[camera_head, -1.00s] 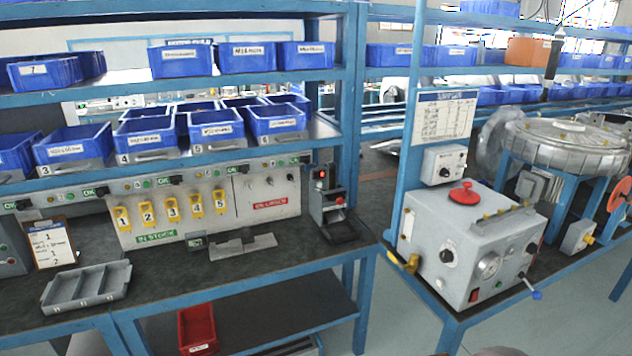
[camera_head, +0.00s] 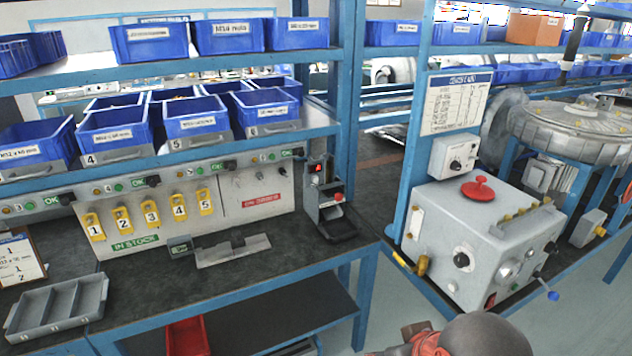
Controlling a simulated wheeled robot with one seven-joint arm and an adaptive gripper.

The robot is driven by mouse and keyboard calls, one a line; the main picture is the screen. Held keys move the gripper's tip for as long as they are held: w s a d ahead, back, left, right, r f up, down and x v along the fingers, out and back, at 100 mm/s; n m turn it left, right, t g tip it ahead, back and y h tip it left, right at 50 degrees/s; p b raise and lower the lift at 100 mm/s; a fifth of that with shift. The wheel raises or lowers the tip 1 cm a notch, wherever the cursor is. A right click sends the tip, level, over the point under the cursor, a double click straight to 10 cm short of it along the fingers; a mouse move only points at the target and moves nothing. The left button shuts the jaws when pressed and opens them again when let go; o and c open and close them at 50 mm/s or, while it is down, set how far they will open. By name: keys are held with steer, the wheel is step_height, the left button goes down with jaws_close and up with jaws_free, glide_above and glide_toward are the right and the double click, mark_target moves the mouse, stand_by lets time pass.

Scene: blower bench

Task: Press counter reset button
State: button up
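A small black-and-grey station (camera_head: 320,212) stands at the right end of the left bench, in front of the blue post. It has a lit red display (camera_head: 316,168) at its upper left and a red button (camera_head: 338,197) on its right side. A small dark box with a pale green face (camera_head: 180,246) sits on the bench left of a grey metal bracket. No label reading counter or reset is legible on either. Part of my arm shows at the bottom right, well below and right of the station; my gripper's fingers are not visible.
A grey divided tray (camera_head: 57,306) lies at front left. Shelves with blue bins (camera_head: 197,120) overhang the left bench. The bench front (camera_head: 240,290) is clear.

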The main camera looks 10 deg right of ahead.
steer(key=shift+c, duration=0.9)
